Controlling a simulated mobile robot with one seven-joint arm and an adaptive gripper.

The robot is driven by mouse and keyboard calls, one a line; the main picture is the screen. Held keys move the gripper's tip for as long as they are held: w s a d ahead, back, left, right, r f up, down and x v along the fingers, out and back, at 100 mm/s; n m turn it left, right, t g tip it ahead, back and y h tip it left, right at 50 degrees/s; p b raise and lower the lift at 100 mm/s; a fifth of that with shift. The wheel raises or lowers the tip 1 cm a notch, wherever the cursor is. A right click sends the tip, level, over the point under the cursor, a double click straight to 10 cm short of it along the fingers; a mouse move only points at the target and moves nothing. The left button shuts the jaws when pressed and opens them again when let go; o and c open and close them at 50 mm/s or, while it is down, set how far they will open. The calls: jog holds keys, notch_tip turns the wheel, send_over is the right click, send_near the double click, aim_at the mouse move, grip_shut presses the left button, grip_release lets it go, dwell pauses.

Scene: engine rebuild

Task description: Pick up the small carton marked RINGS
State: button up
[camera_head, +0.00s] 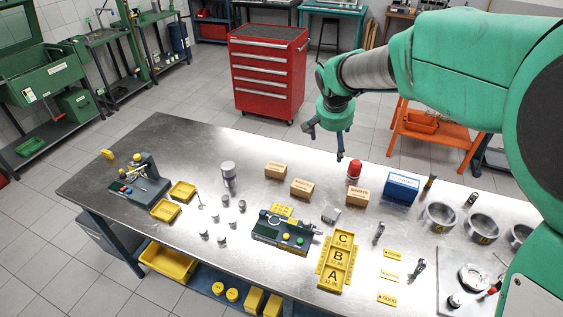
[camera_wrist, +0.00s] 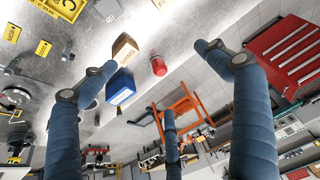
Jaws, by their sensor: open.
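Three small tan cartons stand on the steel workbench (camera_head: 227,255): a left one (camera_head: 276,170), a middle one (camera_head: 302,188) and a right one (camera_head: 357,197). Each has dark print on its front, too small for me to tell which reads RINGS. My gripper (camera_head: 326,144) is open and empty, above the bench's far edge, behind the cartons and apart from them. In the wrist view, its fingers spread around a view of one tan carton (camera_wrist: 125,49), beside a blue box; the other two cartons are not clearly seen there.
A red-topped can (camera_head: 354,170) and blue box (camera_head: 402,187) stand close to the right carton. A grey cylinder (camera_head: 228,173) stands left of the cartons. A green-grey fixture (camera_head: 281,235) and yellow A-B-C tray (camera_head: 337,262) lie in front. A red tool cabinet (camera_head: 268,75) stands behind.

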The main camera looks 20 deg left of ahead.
jog(key=w+a+f+p, duration=0.2)
jog(key=a+f, duration=0.5)
jog(key=a, duration=0.4)
jog(key=w+a+f+p, duration=0.1)
jog(key=w+a+f, duration=0.1)
jog(key=a+f, duration=0.6)
jog(key=a, duration=0.4)
jog(key=shift+a+p, duration=0.15)
jog(key=shift+p, duration=0.2)
jog(key=shift+f, duration=0.1)
send_over(275, 167)
jog(key=s, duration=0.2)
jog(key=shift+d+f, duration=0.2)
jog(key=shift+f, duration=3.7)
jog(key=shift+f, duration=0.1)
jog(key=shift+b+x, duration=0.35)
jog(key=shift+x, duration=2.15)
jog(key=shift+a, duration=0.15)
